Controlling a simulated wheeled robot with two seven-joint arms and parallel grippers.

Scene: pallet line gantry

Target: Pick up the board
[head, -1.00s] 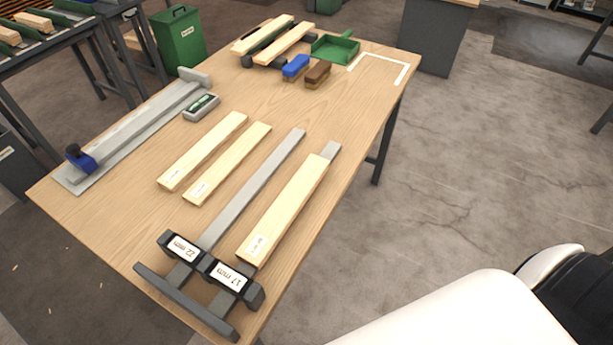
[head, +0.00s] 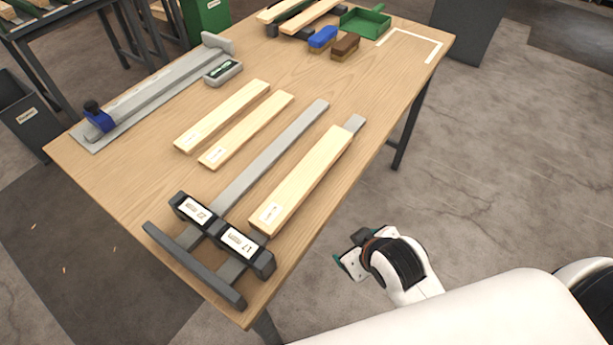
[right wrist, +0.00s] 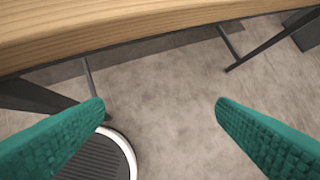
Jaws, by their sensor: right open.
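Several pale wooden boards lie on the wooden table (head: 150,160) in the head view. One board (head: 305,178) lies along the 17 mm rail of a two-rail gauge, nearest the table's right edge. Two more boards, a left one (head: 222,115) and a middle one (head: 246,130), lie side by side on the tabletop. Which board is meant cannot be told. My right gripper (head: 348,264) is off the table's right edge, apart from the boards. In the right wrist view its green fingers (right wrist: 160,108) are open and empty, below the table edge. My left gripper is out of view.
The gauge's dark end stop (head: 190,263) stands at the table's near corner. A clamp fixture (head: 150,95), a grey meter (head: 222,72), blue (head: 322,37) and brown (head: 345,46) brushes and a green dustpan (head: 365,22) lie farther back. Floor right of the table is clear.

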